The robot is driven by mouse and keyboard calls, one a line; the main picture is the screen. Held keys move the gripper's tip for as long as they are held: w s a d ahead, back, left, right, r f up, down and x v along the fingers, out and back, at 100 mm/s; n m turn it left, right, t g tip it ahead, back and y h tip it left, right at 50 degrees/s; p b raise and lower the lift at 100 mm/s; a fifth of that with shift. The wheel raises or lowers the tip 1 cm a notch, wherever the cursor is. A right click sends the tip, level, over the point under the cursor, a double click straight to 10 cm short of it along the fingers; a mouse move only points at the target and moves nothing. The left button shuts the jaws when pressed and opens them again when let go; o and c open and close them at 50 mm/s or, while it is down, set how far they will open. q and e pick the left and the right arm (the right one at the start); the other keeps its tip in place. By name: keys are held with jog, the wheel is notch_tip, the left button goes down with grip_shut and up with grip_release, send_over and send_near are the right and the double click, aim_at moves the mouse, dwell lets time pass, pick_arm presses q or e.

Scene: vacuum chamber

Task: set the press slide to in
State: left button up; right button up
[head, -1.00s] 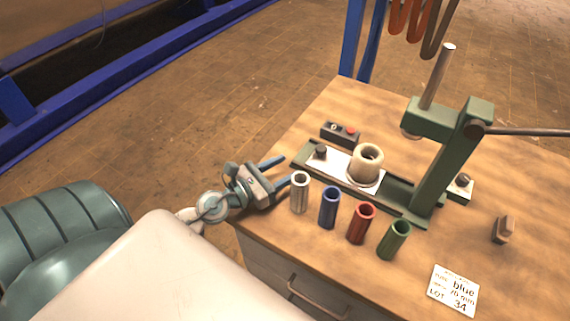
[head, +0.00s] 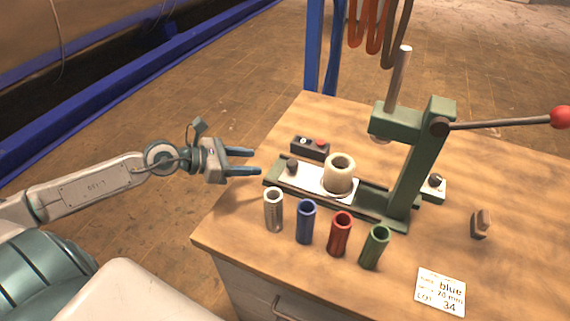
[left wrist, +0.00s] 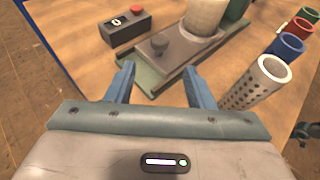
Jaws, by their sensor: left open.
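The green arbor press (head: 425,155) stands on the wooden bench. Its slide (head: 318,184) is a pale plate in the green track, with a dark knob (head: 292,166) at its left end and a beige cup-shaped holder (head: 339,174) on it. The holder sits left of the ram (head: 400,85), not under it. My left gripper (head: 243,162) is open and empty, just left of the track's end. In the left wrist view the knob (left wrist: 159,46) is ahead, between the open fingers (left wrist: 160,85) and apart from them. My right gripper is not in view.
A perforated metal sleeve (head: 273,210) and blue (head: 306,221), red (head: 340,234) and green (head: 375,247) sleeves stand in front of the track. A control box (head: 310,147) with a red button lies behind it. A label card (head: 440,291) and a small brown block (head: 480,224) lie at the right.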

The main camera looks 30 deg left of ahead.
aim_at(288, 163)
pick_arm(q)
jog(key=x, duration=0.2)
jog(key=shift+w+d, duration=0.3)
jog(key=shift+p+x, duration=0.35)
jog(key=shift+x, duration=2.3)
jog(key=shift+p+x, duration=0.35)
jog(key=shift+x, duration=0.45)
jog(key=shift+w+d+f, duration=0.2)
jog(key=shift+w+f, duration=0.1)
jog(key=shift+w, duration=0.1)
